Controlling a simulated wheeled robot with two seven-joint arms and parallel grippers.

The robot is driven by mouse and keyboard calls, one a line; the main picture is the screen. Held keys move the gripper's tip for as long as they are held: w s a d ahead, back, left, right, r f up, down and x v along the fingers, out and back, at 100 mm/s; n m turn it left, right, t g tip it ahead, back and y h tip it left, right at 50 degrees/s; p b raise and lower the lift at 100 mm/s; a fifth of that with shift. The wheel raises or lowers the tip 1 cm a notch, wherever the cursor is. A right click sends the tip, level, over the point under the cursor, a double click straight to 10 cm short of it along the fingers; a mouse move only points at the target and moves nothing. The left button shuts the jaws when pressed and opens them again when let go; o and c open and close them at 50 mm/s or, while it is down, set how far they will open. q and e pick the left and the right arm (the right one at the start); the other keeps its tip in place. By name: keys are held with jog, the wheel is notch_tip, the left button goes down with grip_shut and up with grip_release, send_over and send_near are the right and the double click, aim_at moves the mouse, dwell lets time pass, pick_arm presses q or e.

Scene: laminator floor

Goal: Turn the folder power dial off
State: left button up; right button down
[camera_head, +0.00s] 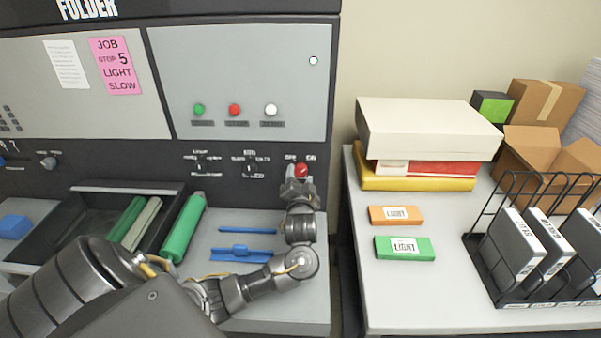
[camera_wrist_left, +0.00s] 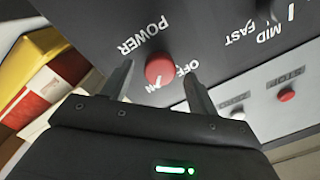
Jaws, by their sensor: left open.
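The red power dial (camera_head: 301,170) sits on the folder's dark control strip, at the right end of a row of dials. In the left wrist view the dial (camera_wrist_left: 160,69) shows as a red round knob with the labels POWER, OFF and ON around it. My left gripper (camera_head: 298,180) is at the dial, its arm reaching up from below. In the wrist view its two open fingers (camera_wrist_left: 158,85) stand on either side of the dial. Whether they touch it I cannot tell. My right gripper is not in view.
Green, red and white buttons (camera_head: 234,110) are on the grey panel above the dials. Below lie green rollers (camera_head: 184,228) and blue parts (camera_head: 240,254) on the folder's shelf. A table (camera_head: 395,300) with boxes and a black wire rack (camera_head: 480,263) stands to the right.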

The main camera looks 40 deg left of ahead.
pick_arm(q)
jog(key=shift+w+a+r, duration=0.1)
jog(key=shift+w+a, duration=0.3)
jog(key=shift+w, duration=0.05)
jog(key=shift+w+a, duration=0.15)
jog(key=shift+w, duration=0.1)
jog(key=shift+w+a, duration=0.15)
jog(key=shift+w, duration=0.1)
jog(key=c, duration=1)
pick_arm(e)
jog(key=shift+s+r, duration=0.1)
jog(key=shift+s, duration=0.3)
